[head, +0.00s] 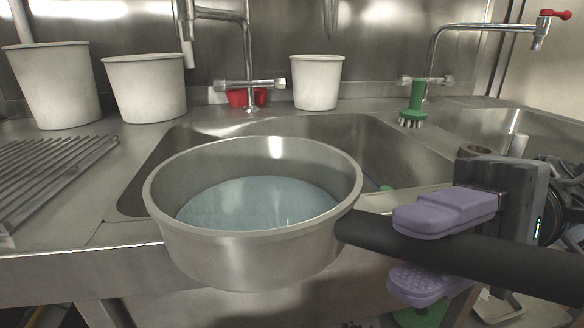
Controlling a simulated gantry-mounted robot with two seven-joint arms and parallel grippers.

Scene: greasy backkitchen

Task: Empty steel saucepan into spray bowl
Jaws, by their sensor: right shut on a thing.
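The steel saucepan (235,250) is in the middle of the head view, over the front edge of the sink counter. It is close to level and holds bluish liquid (255,203). Its black handle (375,234) points right. My right gripper (430,250) is shut on the handle, with one purple pad above it and one below. A large sink bowl (385,150) lies behind the saucepan, partly hidden by it. A second sink bowl (480,125) is at the right. I cannot tell which one is the spray bowl. My left gripper is not in view.
White tubs (145,88) stand at the back left, another (317,82) behind the sink. A tap (246,60) rises behind the large bowl, a red-handled tap (540,30) at the right. A green brush (413,105) stands between the bowls. A ribbed drainer (45,170) is left.

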